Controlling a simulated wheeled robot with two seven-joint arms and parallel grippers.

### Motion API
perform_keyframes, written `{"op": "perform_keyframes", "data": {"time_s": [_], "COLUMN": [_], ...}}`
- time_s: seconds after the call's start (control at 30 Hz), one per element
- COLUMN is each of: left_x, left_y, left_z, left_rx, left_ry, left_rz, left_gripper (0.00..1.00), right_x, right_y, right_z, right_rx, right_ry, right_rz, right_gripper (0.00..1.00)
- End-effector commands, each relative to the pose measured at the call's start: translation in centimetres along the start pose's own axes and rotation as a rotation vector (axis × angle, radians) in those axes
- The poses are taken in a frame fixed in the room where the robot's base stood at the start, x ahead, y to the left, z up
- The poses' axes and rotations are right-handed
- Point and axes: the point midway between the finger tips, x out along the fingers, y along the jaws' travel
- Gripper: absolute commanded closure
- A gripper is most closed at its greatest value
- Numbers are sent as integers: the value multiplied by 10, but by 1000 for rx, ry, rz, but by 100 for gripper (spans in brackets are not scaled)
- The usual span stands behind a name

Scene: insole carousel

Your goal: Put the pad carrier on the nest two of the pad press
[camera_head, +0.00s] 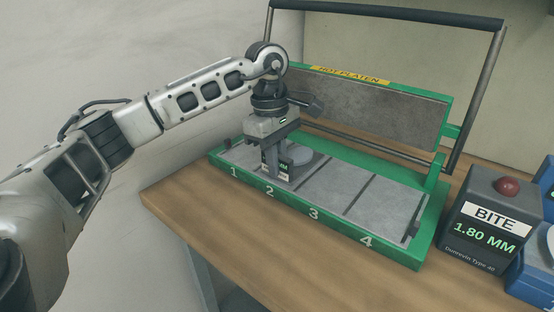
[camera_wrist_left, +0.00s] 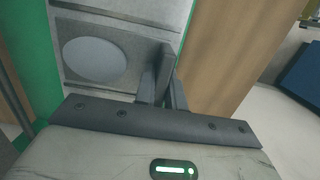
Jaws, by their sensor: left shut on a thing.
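The pad press (camera_head: 390,252) is a green frame with a grey bed of nests numbered 1 to 4 and a raised hot platen (camera_head: 370,105) behind. The pad carrier (camera_head: 298,172) is a dark grey block with a pale round pad on top and a small label on its front. It is at nest two (camera_head: 270,191), partly hidden by my gripper. I cannot tell whether it touches the bed. My left gripper (camera_head: 272,168) points down, shut on the carrier. In the left wrist view the fingers (camera_wrist_left: 163,88) hold the carrier's upright end beside the round pad (camera_wrist_left: 95,60).
Nests three (camera_head: 337,187) and four (camera_head: 388,208) are empty. A dark control box (camera_head: 487,232) with a red button reads "BITE 1.80 MM" to the right. The wooden table (camera_head: 210,232) is clear in front of the press.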

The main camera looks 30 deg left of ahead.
Motion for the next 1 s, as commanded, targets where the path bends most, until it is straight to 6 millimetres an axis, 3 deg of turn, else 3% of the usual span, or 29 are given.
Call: {"op": "perform_keyframes", "data": {"time_s": [0.03, 0.1, 0.13, 0.5, 0.8, 1.0], "left_x": [3, 2, 2, -6, -56, -75], "left_y": [0, 0, 0, 0, 1, 0], "left_z": [0, 0, 0, 1, 1, 1], "left_rx": [0, 0, 0, 0, 1, 0], "left_ry": [0, 0, 0, 0, -1, -1], "left_rz": [0, 0, 0, 2, 4, 1], "left_gripper": [100, 72, 67, 67, 67, 67], "right_x": [1, 0, 0, -3, -3, -3], "right_y": [0, 0, 0, -1, -1, -1], "right_z": [2, 1, 1, 1, 1, 2], "right_rx": [0, -1, -1, 2, 3, 3], "right_ry": [0, -1, -1, -7, -9, -10], "right_rz": [0, 0, 0, -1, -1, 0], "right_gripper": [64, 64, 64, 64, 64, 64]}}
